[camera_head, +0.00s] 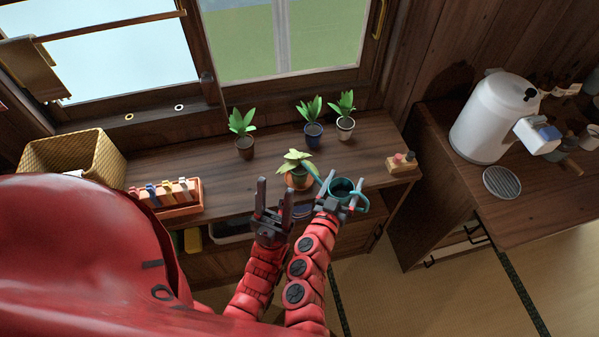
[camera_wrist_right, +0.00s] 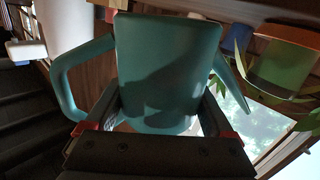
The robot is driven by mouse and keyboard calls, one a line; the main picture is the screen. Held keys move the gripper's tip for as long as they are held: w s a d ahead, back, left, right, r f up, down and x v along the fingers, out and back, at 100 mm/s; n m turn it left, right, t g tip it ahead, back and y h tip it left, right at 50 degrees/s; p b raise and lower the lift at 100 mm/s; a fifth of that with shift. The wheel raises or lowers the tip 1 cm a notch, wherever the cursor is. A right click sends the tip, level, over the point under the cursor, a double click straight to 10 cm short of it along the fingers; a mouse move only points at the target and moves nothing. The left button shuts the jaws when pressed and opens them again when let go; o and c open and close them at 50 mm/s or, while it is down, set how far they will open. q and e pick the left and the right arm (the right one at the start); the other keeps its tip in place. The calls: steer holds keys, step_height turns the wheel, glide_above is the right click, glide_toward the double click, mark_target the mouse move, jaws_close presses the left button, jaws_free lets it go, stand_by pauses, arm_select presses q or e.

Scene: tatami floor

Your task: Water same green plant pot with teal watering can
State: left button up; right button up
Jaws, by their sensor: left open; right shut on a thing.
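The teal watering can (camera_head: 344,187) is held in my right gripper (camera_head: 341,205), which is shut on its body. In the right wrist view the can (camera_wrist_right: 168,70) fills the middle, between the fingers, with its handle on the left and spout on the right. A pot also shows in the right wrist view (camera_wrist_right: 283,62). My left gripper (camera_head: 274,192) is open and empty, left of the can.
Three green plants stand behind: in a dark brown pot (camera_head: 244,148), a blue pot (camera_head: 313,134) and a pale pot (camera_head: 345,128). A wicker basket (camera_head: 75,152) and an orange tray (camera_head: 168,205) are on the left.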

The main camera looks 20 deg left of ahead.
steer(key=shift+r, duration=0.15)
steer(key=d+r+p, duration=0.2)
steer(key=r+p, duration=0.1)
steer(key=s+r+p, duration=0.1)
steer(key=p, duration=0.1)
steer(key=shift+d+r, duration=0.4)
steer(key=shift+w, duration=0.1)
steer(key=shift+d+f, duration=0.15)
steer(key=shift+d, duration=0.1)
steer(key=s+d+f+b, duration=0.1)
steer(key=s+d+b, duration=0.1)
steer(key=d, duration=0.8)
steer(key=s+d+f+y+b, duration=0.1)
steer(key=d+b, duration=0.3)
steer(key=d, duration=0.5)
steer(key=shift+s+d+f+n, duration=0.35)
steer(key=shift+d+f+n, duration=0.05)
